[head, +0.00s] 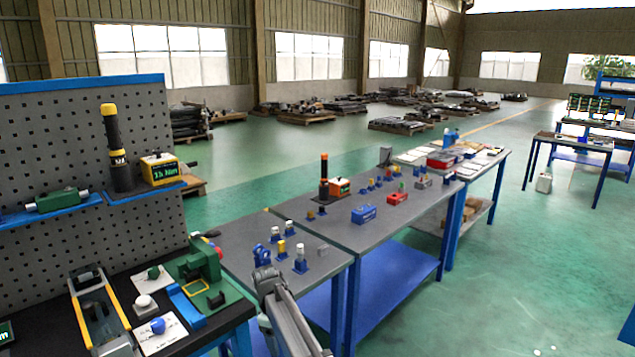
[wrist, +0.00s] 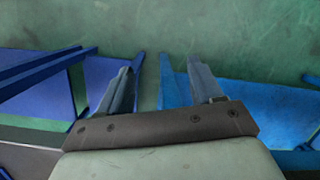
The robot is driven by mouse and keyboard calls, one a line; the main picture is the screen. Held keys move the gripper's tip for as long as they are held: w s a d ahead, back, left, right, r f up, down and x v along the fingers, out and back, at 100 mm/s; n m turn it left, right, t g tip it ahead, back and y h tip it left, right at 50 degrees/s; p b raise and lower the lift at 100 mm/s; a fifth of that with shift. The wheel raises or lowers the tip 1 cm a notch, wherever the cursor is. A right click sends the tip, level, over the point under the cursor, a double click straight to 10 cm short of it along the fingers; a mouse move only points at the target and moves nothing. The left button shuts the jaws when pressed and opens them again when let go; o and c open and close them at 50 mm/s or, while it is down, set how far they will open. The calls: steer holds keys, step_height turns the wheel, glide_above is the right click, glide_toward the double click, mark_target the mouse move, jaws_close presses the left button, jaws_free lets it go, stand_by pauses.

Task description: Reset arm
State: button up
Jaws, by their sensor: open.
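My gripper (wrist: 163,82) is open in the wrist view, with its two grey fingers well apart and nothing between them. Beneath the fingers are the green floor and blue table parts. In the head view my grey arm (head: 282,312) shows at the bottom middle, in front of the near edge of a grey-topped table (head: 235,262). The gripper's fingertips cannot be made out in the head view.
Small blue-based fixtures (head: 300,262) stand on the near table. A second grey table (head: 345,235) carries a black-and-orange tool (head: 324,178), a blue block (head: 363,214) and a red block (head: 397,198). A pegboard bench (head: 90,200) is at left. Green floor (head: 500,260) is clear at right.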

steer(key=s+d+f+m+g, duration=0.1)
steer(key=s+d+f+m, duration=0.2)
steer(key=s+d+f, duration=0.75)
steer(key=s+d+f+m+g, duration=0.25)
steer(key=s+d+f, duration=0.5)
steer(key=f, duration=0.65)
steer(key=s+d+f+m, duration=0.2)
steer(key=s+d+f, duration=0.1)
steer(key=s, duration=0.6)
steer(key=s+d+f+m+g+y, duration=0.1)
steer(key=s+d+f+m, duration=0.2)
steer(key=s, duration=0.6)
steer(key=s+d+f+m, duration=0.2)
steer(key=s+d+f, duration=0.2)
steer(key=s, duration=0.6)
steer(key=shift+f+g+y, duration=0.35)
steer(key=shift+f+y, duration=0.05)
steer(key=shift+f, duration=0.05)
steer(key=shift+c, duration=0.3)
